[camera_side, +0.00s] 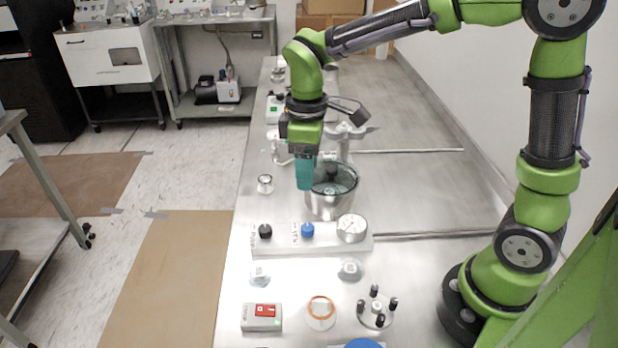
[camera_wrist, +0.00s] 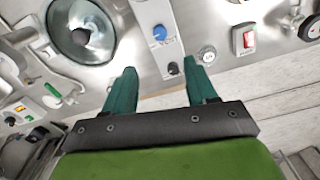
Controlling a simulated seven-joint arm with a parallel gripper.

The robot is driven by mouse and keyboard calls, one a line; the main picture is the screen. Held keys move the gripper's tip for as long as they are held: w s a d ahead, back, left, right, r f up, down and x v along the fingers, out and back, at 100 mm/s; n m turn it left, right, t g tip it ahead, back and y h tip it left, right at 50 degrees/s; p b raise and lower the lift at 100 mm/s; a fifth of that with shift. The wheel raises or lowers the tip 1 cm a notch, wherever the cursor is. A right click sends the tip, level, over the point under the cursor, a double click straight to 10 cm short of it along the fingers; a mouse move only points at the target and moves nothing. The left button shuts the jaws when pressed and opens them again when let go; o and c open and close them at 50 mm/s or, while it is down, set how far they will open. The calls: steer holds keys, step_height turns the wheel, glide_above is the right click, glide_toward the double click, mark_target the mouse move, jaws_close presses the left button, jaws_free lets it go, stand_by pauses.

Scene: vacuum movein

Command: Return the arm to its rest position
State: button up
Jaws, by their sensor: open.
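My gripper (camera_side: 306,176) points down over the bench in the side view, with its teal fingers overlapping the left rim of the metal pot (camera_side: 330,207). In the wrist view my gripper (camera_wrist: 162,82) has its two teal fingers well apart with nothing between them. The pot (camera_wrist: 58,42), with a dark knob inside, lies left of the fingers there. My arm is bent and reaches out from its base at the right.
Below the pot is a panel (camera_side: 280,247) with a black knob (camera_side: 265,231), a blue knob (camera_side: 307,230) and a gauge (camera_side: 351,228). A red switch box (camera_side: 262,318) sits near the front. The bench right of the pot is largely clear; a wall runs along it.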

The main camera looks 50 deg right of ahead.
step_height(320, 180, up, 2)
steer(key=shift+r, duration=0.1)
stand_by(0.4)
steer(key=s+d+r+m+t+y, duration=0.1)
steer(key=s+d+r+m+t, duration=0.1)
steer(key=s+m, duration=0.3)
steer(key=s+d+r+m+t+y, duration=0.1)
steer(key=s+d+r+m+t, duration=0.1)
steer(key=s+m+t, duration=0.3)
steer(key=shift+s+d+r+m, duration=0.3)
steer(key=shift+s+d+m, duration=0.25)
steer(key=shift+s, duration=0.7)
steer(key=shift+c, duration=0.2)
